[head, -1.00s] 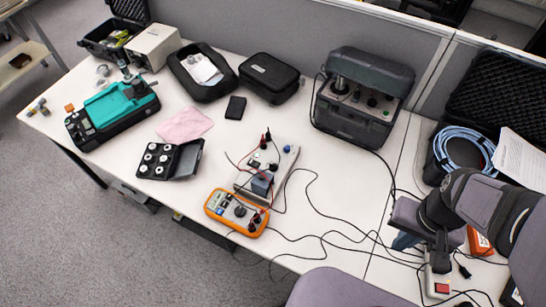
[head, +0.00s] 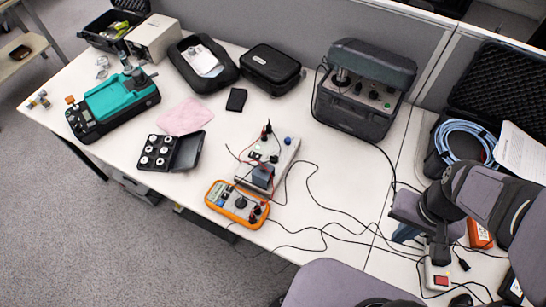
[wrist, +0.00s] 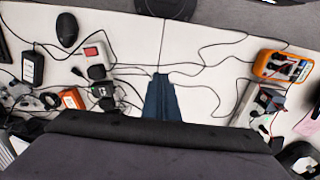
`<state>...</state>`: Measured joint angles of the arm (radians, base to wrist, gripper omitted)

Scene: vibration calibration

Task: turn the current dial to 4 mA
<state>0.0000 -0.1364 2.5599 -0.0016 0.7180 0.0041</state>
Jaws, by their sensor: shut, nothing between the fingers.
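An orange handheld meter (head: 237,205) with a dark round dial (head: 240,203) lies near the front edge of the table. It also shows at the upper right of the wrist view (wrist: 283,67). A pale box (head: 270,160) with a blue knob (head: 287,141) and red and black leads stands just behind it. I cannot tell which control is the current dial, and no setting is readable. My gripper (head: 402,236) is far to the right of both, over the cables. In the wrist view my gripper (wrist: 159,76) has its blue fingers together, with nothing held.
Black cables (head: 330,228) cross the table between my gripper and the meter. A power strip with a red switch (head: 438,277) and an orange box (head: 479,234) are near my arm. A dark instrument case (head: 362,95) stands behind. A chair (head: 345,287) is at the front.

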